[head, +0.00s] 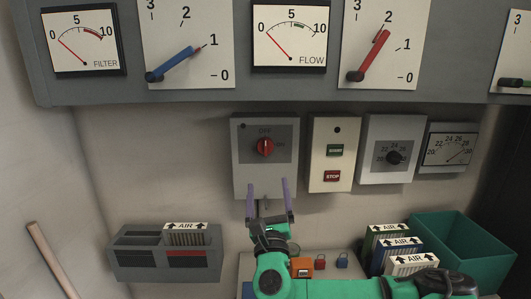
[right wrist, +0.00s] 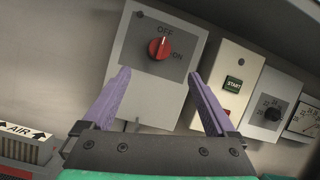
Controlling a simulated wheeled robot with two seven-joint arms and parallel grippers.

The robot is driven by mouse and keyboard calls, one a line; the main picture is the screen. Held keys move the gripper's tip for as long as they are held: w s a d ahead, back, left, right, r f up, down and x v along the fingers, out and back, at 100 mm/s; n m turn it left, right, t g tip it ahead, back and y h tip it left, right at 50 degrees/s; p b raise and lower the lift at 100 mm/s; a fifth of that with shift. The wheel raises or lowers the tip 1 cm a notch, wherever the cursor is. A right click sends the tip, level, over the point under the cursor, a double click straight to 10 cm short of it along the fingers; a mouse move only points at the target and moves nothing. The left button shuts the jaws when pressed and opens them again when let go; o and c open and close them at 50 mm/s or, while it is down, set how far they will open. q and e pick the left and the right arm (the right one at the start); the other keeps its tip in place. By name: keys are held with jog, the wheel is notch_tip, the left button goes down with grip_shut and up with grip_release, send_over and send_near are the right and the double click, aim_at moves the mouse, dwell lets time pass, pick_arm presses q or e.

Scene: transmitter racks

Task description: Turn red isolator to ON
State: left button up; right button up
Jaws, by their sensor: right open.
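The red isolator knob (head: 265,147) sits on a grey wall box (head: 246,185), with OFF marked above it and ON to its right. The knob stands upright, its long axis toward OFF. It also shows in the right wrist view (right wrist: 160,48). My right gripper (head: 269,186) is open and empty, its purple fingers pointing up just below the knob. In the right wrist view its fingertips (right wrist: 161,72) lie on either side below the knob, apart from it. My left gripper is not in view.
Right of the isolator are a START/STOP box (head: 333,155), a black dial box (head: 386,150) and a gauge (head: 449,147). A grey filter holder (head: 165,262) is low left. A green bin (head: 465,245) and AIR filters (head: 396,246) are low right. A meter panel overhangs above.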

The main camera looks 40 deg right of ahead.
aim_at(266, 151)
jog(key=p+x, duration=0.5)
jog(key=x, duration=0.8)
jog(key=shift+d+r, duration=0.1)
jog(key=shift+r, duration=0.1)
jog(key=shift+w+d, duration=0.25)
jog(key=shift+w, duration=0.2)
jog(key=c, duration=1.4)
